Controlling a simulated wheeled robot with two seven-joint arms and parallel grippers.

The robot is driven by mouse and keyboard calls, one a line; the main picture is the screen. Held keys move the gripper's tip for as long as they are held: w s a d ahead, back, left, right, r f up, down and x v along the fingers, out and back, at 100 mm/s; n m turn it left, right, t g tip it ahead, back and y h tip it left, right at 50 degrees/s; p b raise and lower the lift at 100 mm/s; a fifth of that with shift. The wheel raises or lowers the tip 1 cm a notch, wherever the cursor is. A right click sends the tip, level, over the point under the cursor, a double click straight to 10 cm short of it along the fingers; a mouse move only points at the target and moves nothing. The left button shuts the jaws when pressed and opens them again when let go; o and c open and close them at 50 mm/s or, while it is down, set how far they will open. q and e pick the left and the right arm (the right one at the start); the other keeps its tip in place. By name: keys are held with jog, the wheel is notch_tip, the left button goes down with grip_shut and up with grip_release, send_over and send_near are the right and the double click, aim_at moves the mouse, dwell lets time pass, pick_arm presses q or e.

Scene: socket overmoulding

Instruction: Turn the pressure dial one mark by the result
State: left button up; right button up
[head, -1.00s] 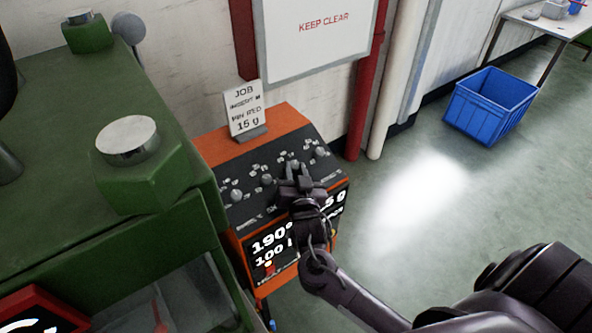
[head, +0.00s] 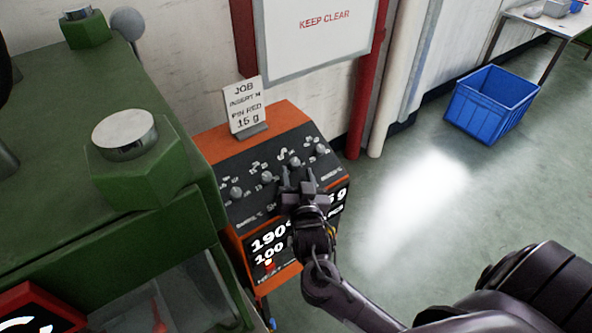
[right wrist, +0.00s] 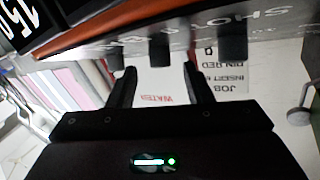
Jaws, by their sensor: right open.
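A control box has an orange housing (head: 275,116) and a sloped dark panel with several grey dials in a row. I cannot read the dial labels well enough to tell which is the pressure dial. My right gripper (head: 297,179) is open and empty, just in front of the third dial from the left (head: 295,162). In the right wrist view, a dark dial (right wrist: 158,50) lies beyond and between the open fingertips (right wrist: 158,76), apart from them. The display (head: 268,246) shows 190 and 100; my arm partly hides its right side. My left gripper is not in view.
A job card (head: 246,104) reading 15 g stands on the box. A green machine (head: 60,150) stands close at left. A wall board (head: 318,35), red pipe (head: 366,80) and blue crate (head: 490,104) are behind.

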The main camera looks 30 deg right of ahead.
jog(key=v, duration=0.5)
jog(key=shift+b, duration=0.4)
jog(key=shift+s+f, duration=0.1)
